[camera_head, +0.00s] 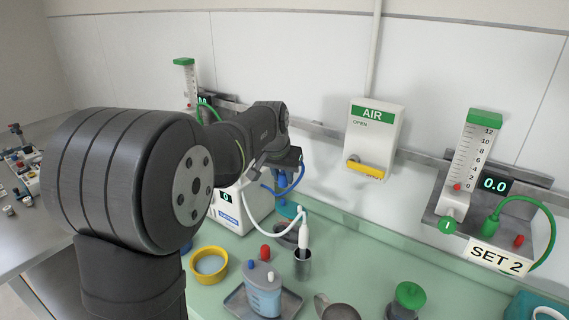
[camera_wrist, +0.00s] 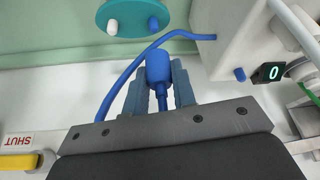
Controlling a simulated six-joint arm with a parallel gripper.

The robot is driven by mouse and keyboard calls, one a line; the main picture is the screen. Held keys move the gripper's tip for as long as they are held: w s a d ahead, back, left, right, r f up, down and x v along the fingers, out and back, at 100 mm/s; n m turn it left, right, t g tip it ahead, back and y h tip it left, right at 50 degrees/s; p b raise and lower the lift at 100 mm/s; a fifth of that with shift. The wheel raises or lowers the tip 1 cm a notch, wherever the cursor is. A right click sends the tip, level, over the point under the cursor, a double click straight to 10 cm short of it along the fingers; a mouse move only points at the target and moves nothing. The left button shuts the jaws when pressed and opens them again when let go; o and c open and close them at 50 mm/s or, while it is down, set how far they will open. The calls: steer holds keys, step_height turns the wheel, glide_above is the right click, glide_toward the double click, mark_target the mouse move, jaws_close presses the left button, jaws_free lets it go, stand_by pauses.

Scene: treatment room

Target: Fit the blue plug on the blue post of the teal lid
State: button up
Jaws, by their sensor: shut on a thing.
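My gripper (camera_wrist: 158,88) is shut on the blue plug (camera_wrist: 158,66), with one finger on each side of it. A blue cable runs from the plug to the white machine. The teal lid (camera_wrist: 118,8) lies beyond the plug at the top of the wrist view, partly cut off. It carries a white post (camera_wrist: 112,27) and a blue post (camera_wrist: 153,23). The plug is apart from the blue post in that view. In the head view my gripper (camera_head: 286,178) is above the teal lid (camera_head: 287,211), and my arm hides part of the area.
The white machine (camera_head: 236,208) stands beside the lid. A white hose (camera_head: 268,221) arches to a metal cup (camera_head: 302,268) in front. A pale blue canister (camera_head: 263,299), a yellow bowl (camera_head: 223,266) and a green-lidded jar (camera_head: 408,295) stand nearby. The wall is behind.

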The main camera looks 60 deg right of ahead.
steer(key=shift+f, duration=1.8)
steer(key=shift+f, duration=1.55)
stand_by(0.8)
steer(key=o, duration=1)
steer(key=shift+o, duration=0.2)
steer(key=shift+r, duration=0.1)
steer(key=shift+r, duration=3.4)
steer(key=shift+f, duration=0.1)
steer(key=shift+f, duration=3.45)
